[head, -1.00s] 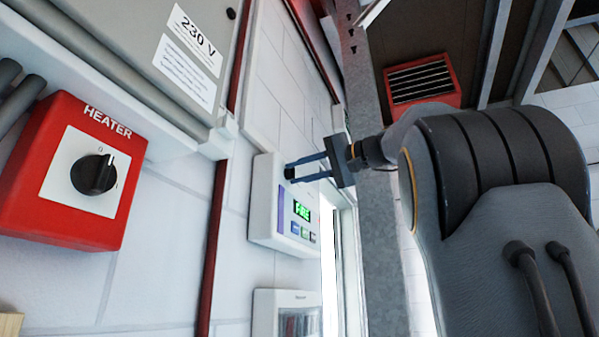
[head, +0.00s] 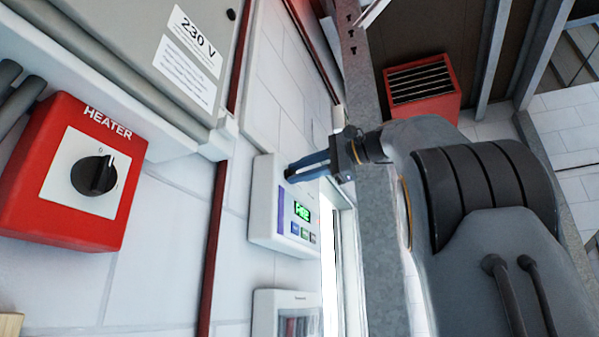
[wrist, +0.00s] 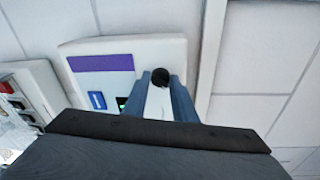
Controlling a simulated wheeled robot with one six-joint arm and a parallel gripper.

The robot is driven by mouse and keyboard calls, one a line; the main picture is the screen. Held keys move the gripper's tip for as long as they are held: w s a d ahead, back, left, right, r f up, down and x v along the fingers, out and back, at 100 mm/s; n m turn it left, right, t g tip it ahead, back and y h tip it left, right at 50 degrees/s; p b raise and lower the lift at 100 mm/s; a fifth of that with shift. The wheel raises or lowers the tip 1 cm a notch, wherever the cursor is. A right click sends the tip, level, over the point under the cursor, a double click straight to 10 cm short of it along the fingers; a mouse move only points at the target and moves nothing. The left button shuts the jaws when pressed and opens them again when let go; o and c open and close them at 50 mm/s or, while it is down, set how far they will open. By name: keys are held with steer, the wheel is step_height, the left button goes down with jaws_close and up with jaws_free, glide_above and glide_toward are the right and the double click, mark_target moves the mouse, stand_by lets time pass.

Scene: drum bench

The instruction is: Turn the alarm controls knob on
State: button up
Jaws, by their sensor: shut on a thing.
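The alarm controls panel (head: 266,215) is a white wall box with a purple strip and a lit green display (head: 302,211). It also shows in the wrist view (wrist: 165,48). Its black round knob (wrist: 160,75) sits between my fingertips in the wrist view. My gripper (head: 292,173) reaches in from the right at the panel's upper part, with its blue fingers shut on the knob. In the head view the fingers mostly hide the knob. I cannot tell which way the knob points.
A red heater box (head: 75,170) with a black rotary switch is on the wall at left. A grey 230 V cabinet (head: 150,50) is above it. Another white box (head: 285,312) is below the panel. A metal post (head: 372,220) stands close to my arm.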

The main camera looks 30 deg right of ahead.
steer(key=m, duration=0.4)
steer(key=shift+r+g, duration=0.15)
steer(key=shift+g, duration=0.15)
steer(key=m+y, duration=0.1)
steer(key=m, duration=0.2)
steer(key=shift+w+d+m+g, duration=0.1)
steer(key=shift+m+g, duration=0.2)
steer(key=shift+m, duration=0.1)
steer(key=o, duration=1)
steer(key=v, duration=0.7)
steer(key=shift+s+d, duration=0.25)
steer(key=shift+s, duration=0.05)
